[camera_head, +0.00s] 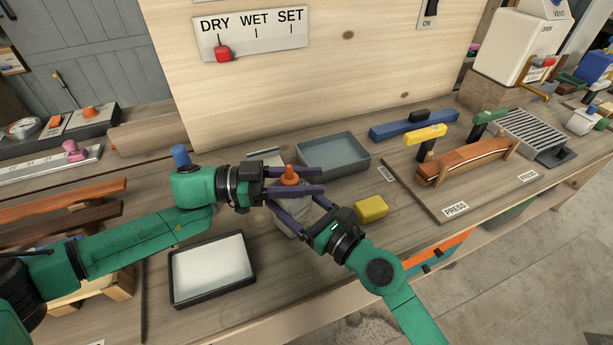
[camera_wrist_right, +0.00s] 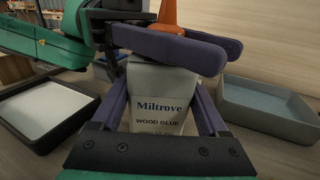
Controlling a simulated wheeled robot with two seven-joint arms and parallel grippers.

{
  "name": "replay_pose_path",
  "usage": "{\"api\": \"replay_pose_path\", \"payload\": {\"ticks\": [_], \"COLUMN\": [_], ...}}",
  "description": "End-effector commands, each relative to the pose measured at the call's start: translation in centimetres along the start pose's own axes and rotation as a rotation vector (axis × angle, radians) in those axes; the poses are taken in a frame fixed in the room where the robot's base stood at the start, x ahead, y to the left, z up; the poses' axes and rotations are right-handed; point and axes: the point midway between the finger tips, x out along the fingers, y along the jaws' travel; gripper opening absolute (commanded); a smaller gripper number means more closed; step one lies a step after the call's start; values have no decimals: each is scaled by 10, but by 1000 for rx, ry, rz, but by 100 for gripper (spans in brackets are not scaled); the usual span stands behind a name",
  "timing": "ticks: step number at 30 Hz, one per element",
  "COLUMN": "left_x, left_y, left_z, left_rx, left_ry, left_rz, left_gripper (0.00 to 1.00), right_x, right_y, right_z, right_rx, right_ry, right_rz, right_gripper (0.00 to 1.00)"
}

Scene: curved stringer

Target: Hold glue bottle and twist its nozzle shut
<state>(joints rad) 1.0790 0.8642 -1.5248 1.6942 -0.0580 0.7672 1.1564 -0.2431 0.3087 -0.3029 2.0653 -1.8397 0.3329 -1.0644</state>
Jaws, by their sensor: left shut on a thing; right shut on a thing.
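The glue bottle (camera_head: 293,222) has a pale body, and its label reads "Miltrove WOOD GLUE" in the right wrist view (camera_wrist_right: 158,108). Its orange nozzle (camera_head: 290,175) points up and also shows in the right wrist view (camera_wrist_right: 163,13). My left gripper (camera_head: 308,181) comes in from the left and is shut on the nozzle at the bottle's top. My right gripper (camera_head: 292,203) is shut on the bottle's body, with one finger on each side in the right wrist view (camera_wrist_right: 160,108). The left fingers partly hide the nozzle's base and the bottle's top.
A black-rimmed tray with a white inside (camera_head: 250,282) lies at the front left. A grey tray (camera_head: 356,168) stands behind right of the bottle. A yellow block (camera_head: 371,208) is close beside my right gripper. The press board (camera_head: 432,200) is further right. A DRY/WET/SET panel (camera_head: 250,33) is behind.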

Motion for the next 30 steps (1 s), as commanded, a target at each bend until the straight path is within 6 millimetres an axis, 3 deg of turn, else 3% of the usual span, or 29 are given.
{"api": "replay_pose_path", "payload": {"ticks": [21, 22, 24, 30], "left_x": [0, 0, 0, 0], "left_y": [4, 4, 4, 4], "left_z": [0, 0, 0, 0], "left_rx": [0, 0, 0, 0], "left_ry": [-1, -1, -1, -1], "left_rz": [104, 104, 104, 102], "left_gripper": [0, 46, 73, 73], "right_x": [0, 0, 0, 0], "right_y": [2, 2, 2, 1], "right_z": [-1, -1, -1, -1], "right_rx": [0, 0, 0, 0], "right_ry": [4, 4, 4, 3], "right_rz": [4, 4, 4, 3], "right_gripper": [0, 0, 0, 0]}}
